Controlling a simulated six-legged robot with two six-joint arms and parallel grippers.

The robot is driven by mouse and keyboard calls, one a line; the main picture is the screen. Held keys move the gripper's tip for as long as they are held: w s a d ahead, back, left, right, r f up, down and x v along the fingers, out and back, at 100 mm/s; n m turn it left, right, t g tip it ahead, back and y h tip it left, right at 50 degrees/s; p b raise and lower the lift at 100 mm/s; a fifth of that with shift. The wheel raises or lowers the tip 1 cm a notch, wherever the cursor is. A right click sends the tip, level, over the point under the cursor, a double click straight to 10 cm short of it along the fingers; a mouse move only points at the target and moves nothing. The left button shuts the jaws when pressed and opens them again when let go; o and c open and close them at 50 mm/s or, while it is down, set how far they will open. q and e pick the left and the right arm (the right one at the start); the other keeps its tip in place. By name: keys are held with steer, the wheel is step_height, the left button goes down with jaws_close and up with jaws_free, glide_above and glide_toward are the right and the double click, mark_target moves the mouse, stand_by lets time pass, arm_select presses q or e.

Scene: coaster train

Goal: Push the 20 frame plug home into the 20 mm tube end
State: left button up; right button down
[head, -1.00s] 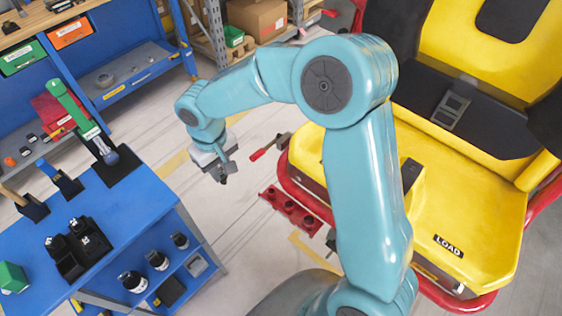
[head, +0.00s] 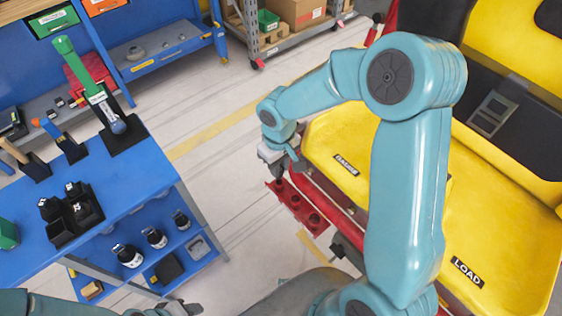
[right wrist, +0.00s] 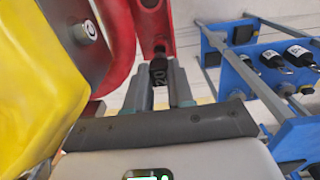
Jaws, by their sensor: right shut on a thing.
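A black plug marked 20 (right wrist: 160,72) sits between the fingertips of my right gripper (right wrist: 161,85), which is shut on it. Its far end is close to a dark round opening (right wrist: 159,50) in the red bracket (right wrist: 151,20); I cannot tell whether it is in the opening or just before it. In the head view my right gripper (head: 284,166) is at the upper end of the red bracket (head: 298,206), and the plug is too small to make out. My left gripper (head: 178,308) shows partly at the bottom edge; its jaws are unclear.
The yellow seat (head: 345,140) with red tubing is close beside the right gripper. A blue bench (head: 130,185) at left carries black holders (head: 70,213) and a green-handled tool (head: 80,70). Dark bottles stand on its lower shelf. Floor between bench and seat is clear.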

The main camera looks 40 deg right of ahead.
mark_target(280, 179)
steer(key=shift+s+b, duration=0.1)
steer(key=shift+b, duration=0.2)
steer(key=shift+d+f+b, duration=0.1)
steer(key=shift+f+b, duration=0.65)
steer(key=shift+f, duration=0.15)
stand_by(0.6)
steer(key=shift+f+b, duration=1.6)
steer(key=shift+b, duration=0.15)
steer(key=c, duration=0.9)
jaws_free()
steer(key=shift+o, duration=0.4)
steer(key=shift+r, duration=0.1)
